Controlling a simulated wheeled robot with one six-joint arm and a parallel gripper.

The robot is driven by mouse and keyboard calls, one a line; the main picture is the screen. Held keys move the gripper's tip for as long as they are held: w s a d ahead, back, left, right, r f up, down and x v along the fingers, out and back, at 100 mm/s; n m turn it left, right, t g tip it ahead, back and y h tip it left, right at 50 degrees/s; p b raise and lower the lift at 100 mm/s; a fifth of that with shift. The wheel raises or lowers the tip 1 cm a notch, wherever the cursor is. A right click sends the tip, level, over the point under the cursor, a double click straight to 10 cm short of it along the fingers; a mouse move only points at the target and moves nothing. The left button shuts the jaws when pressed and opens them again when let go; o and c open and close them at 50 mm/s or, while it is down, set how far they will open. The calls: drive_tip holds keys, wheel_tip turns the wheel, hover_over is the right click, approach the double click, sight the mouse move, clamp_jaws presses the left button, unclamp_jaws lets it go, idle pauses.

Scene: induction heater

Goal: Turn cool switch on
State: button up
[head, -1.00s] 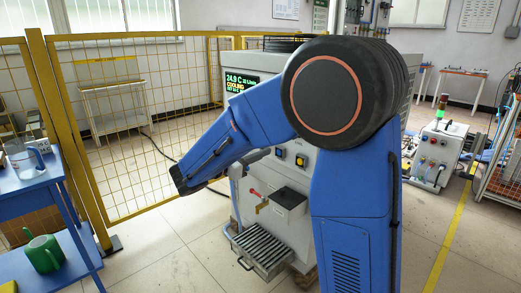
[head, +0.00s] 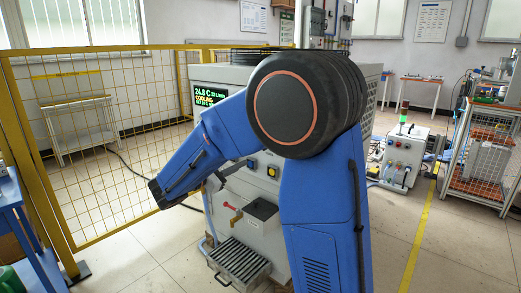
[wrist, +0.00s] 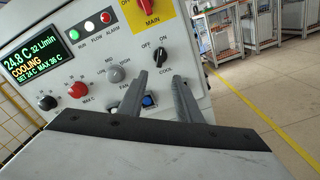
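The cool switch (wrist: 160,57) is a black knob on the white panel in the wrist view, between the OFF and ON marks, with COOL printed below it. Its exact pointing direction is too small to tell. My gripper (wrist: 161,78) is open and empty. Its two grey fingers stand apart, with their tips just below the knob in the picture; I cannot tell whether they touch the panel. The display (wrist: 32,65) reads 24.8 C and COOLING, and it also shows in the head view (head: 208,95). In the head view my arm hides much of the panel.
Near the fingers are a blue-lit button (wrist: 149,100), a grey FAN knob (wrist: 116,73), a red MAX knob (wrist: 77,90) and the red MAIN switch (wrist: 146,5). A yellow mesh fence (head: 100,150) stands left of the machine. Open floor lies to the right.

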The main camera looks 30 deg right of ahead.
drive_tip(key=x, duration=1.3)
drive_tip(key=shift+d, duration=0.4)
drive_tip(key=shift+w, duration=0.1)
drive_tip(key=shift+c, duration=0.3)
clamp_jaws()
